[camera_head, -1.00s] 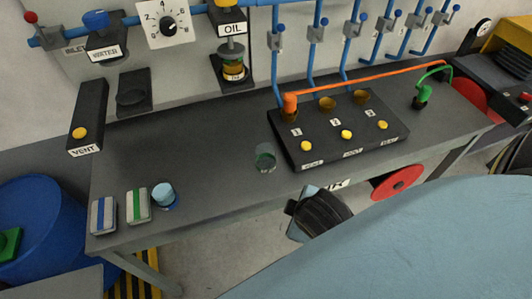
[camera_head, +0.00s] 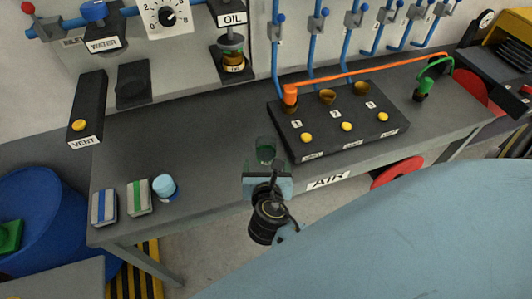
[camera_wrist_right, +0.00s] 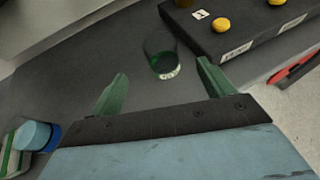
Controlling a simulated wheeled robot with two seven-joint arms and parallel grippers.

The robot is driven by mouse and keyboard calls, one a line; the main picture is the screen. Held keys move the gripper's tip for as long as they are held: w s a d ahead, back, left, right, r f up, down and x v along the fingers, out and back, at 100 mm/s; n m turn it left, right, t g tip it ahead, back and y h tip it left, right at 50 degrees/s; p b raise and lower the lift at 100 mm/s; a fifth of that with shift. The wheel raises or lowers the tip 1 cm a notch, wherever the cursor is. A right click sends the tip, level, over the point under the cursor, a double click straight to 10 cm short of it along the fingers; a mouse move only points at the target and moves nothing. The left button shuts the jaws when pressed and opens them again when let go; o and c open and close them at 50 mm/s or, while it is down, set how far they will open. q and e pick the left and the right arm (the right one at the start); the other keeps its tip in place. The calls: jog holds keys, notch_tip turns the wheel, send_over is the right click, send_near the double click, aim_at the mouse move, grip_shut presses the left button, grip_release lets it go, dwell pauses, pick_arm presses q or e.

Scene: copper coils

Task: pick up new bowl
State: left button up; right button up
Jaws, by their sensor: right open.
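A small clear greenish bowl (camera_head: 265,148) stands on the grey bench, left of the black block with numbered sockets. In the right wrist view the bowl (camera_wrist_right: 160,50) looks dark and see-through, with a pale label near its base. My right gripper (camera_head: 267,170) is just in front of the bowl, at the bench's front edge. In the wrist view its two green fingers (camera_wrist_right: 162,85) are spread apart with nothing between them. The bowl is beyond the fingertips, roughly between their lines. My left gripper is not in view.
The black block (camera_head: 340,127) with yellow buttons stands close to the bowl's right, with an orange pipe (camera_head: 370,75) over it. A blue-and-white cup (camera_head: 164,187) and two striped packs (camera_head: 138,197) sit at the front left. The bench between is clear.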

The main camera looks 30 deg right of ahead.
send_near(266, 139)
jog(key=b+x, duration=0.1)
jog(key=x, duration=0.1)
jog(key=shift+w+f, duration=0.15)
jog(key=shift+f, duration=0.15)
jog(key=shift+b+x, duration=0.4)
jog(key=shift+x, duration=2.8)
jog(key=shift+d+r, duration=0.1)
jog(key=shift+r, duration=0.1)
jog(key=c, duration=1.1)
